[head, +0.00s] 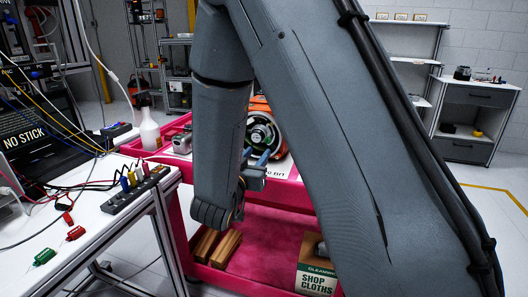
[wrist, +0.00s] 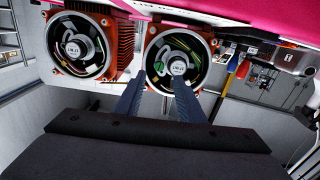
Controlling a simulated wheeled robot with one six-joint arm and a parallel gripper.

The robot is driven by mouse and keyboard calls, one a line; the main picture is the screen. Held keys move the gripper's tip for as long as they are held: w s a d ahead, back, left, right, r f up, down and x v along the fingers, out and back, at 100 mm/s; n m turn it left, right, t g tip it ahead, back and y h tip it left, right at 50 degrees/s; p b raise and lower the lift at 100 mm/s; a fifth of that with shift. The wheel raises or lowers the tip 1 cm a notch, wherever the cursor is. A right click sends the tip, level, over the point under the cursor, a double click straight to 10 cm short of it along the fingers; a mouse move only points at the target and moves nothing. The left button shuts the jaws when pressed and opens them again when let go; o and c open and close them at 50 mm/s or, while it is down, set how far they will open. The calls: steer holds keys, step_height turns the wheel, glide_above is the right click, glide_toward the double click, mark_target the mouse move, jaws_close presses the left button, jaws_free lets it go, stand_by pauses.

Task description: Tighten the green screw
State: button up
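In the wrist view, two orange motor units with round open faces show side by side, a left one (wrist: 107,20) and a right one (wrist: 207,42). Inside the right face is a small green part (wrist: 160,66); it may be the green screw, but it is too small to tell. My gripper (wrist: 161,76) is open, its two blue-grey fingers apart in front of the right unit's lower face, with the green part seen between the tips. Contact cannot be told. In the head view, an orange unit (head: 262,107) sits on the pink cart, partly hidden by my arm, with my gripper (head: 262,160) in front.
The pink cart (head: 185,235) has wooden blocks (head: 226,248) and a shop cloths box (head: 316,279) on its lower shelf. A white bottle (head: 150,130) stands on top. At left, a white bench (head: 100,235) holds wires, a power strip and red and green leads. A grey cabinet stands far right.

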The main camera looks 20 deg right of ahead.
mark_target(267, 141)
steer(key=shift+p+x, duration=0.4)
steer(key=shift+x, duration=3.45)
jaws_close()
